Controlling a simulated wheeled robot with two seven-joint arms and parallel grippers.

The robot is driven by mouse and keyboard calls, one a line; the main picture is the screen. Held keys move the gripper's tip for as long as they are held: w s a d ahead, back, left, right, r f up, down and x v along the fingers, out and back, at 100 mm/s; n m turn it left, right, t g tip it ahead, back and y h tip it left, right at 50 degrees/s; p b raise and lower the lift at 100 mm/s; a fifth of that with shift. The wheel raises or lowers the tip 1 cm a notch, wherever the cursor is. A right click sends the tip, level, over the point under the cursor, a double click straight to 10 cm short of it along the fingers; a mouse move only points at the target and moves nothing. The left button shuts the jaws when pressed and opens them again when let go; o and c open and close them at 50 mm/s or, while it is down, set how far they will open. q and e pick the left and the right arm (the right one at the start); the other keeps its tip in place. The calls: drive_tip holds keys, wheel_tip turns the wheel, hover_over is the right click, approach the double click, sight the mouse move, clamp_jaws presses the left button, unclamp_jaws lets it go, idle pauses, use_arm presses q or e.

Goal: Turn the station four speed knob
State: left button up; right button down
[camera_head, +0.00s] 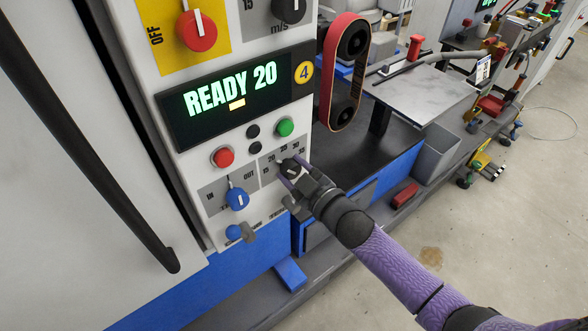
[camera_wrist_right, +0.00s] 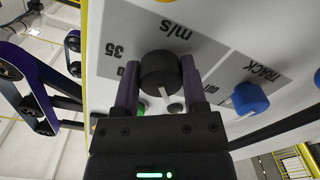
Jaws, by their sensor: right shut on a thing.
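The station four panel (camera_head: 215,225) has a lit display (camera_head: 233,93) reading "READY 20" and a yellow disc (camera_head: 304,72) marked 4. Below it, the black speed knob (camera_head: 291,167) sits on a grey number scale. It is largely covered by my right gripper (camera_head: 288,182) in the head view. In the right wrist view the black knob (camera_wrist_right: 159,71) is between the two fingers of my right gripper (camera_wrist_right: 158,88), which is shut on it. The picture is inverted there, with "35" and "m/s" beside the knob. My left gripper is not in view.
A blue track knob (camera_head: 237,199), a red button (camera_head: 223,156) and a green button (camera_head: 285,127) are close to the speed knob. A sanding belt (camera_head: 328,85) stands to its upper right. A long black handle (camera_head: 95,160) is at left. Open floor lies right.

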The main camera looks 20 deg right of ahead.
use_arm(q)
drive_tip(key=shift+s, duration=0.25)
use_arm(e)
drive_tip(key=shift+c, duration=0.7)
unclamp_jaws()
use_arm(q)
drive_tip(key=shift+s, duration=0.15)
use_arm(e)
drive_tip(key=shift+s+d, duration=0.1)
drive_tip(key=shift+s, duration=0.15)
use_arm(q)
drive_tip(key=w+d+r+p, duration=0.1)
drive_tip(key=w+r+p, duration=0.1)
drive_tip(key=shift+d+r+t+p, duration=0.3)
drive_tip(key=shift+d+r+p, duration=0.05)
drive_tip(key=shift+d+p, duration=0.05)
use_arm(e)
drive_tip(key=v, duration=0.9)
drive_tip(key=shift+s, duration=0.25)
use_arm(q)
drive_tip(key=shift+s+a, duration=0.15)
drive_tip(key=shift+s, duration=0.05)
use_arm(e)
drive_tip(key=shift+d, duration=0.1)
